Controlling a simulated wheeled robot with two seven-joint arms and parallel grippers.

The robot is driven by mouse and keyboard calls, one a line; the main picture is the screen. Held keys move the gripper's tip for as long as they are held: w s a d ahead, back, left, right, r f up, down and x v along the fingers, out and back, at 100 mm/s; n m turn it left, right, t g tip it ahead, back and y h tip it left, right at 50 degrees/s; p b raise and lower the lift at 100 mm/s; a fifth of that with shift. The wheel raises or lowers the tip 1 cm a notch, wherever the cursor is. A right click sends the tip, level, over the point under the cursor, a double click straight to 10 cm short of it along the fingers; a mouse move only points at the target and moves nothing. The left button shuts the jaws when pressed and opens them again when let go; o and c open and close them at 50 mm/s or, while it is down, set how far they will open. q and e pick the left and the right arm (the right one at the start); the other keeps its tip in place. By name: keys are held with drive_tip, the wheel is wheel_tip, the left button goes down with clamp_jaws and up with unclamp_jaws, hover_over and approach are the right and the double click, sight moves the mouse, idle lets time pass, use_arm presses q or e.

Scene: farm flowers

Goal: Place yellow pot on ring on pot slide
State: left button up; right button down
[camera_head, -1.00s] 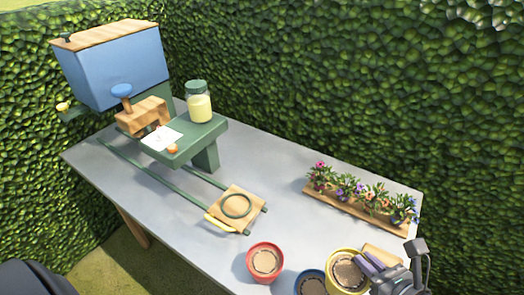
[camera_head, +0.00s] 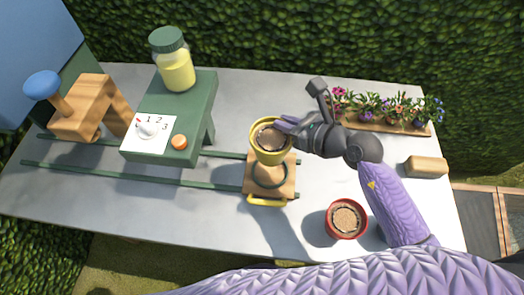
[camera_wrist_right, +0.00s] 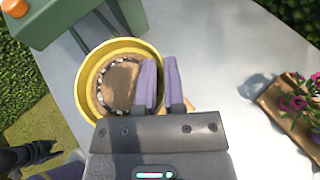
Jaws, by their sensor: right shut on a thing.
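The yellow pot (camera_head: 268,157), filled with soil, is held by its rim in my right gripper (camera_head: 285,126). In the right wrist view the purple fingers (camera_wrist_right: 160,86) are shut on the wall of the yellow pot (camera_wrist_right: 87,75). The pot is roughly upright, above the far part of the pot slide. The pot slide is a wooden block (camera_head: 284,191) with a yellow front handle (camera_head: 267,201). Its dark green ring (camera_head: 286,180) shows just in front of the pot; the pot hides its far side. The pot appears raised off the slide. My left gripper is not visible in the head view.
A red pot (camera_head: 346,219) stands right of the slide. Green rails (camera_head: 200,183) run left under a green stand (camera_head: 190,110) with a dial, an orange button and a yellow jar (camera_head: 176,70). A flower tray (camera_head: 385,127) and wooden block (camera_head: 426,166) lie right.

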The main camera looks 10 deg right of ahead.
sight(284, 146)
wheel_tip(284, 146, down, 9)
drive_tip(key=b, duration=0.4)
drive_tip(key=shift+r, duration=0.15)
drive_tip(key=shift+f, duration=0.2)
drive_tip(key=c, duration=0.7)
unclamp_jaws()
drive_tip(key=shift+r, duration=0.1)
drive_tip(key=shift+r, duration=0.2)
drive_tip(key=p+v, duration=0.1)
drive_tip(key=v, duration=1.1)
drive_tip(key=shift+f+p, duration=0.1)
drive_tip(key=shift+p, duration=0.25)
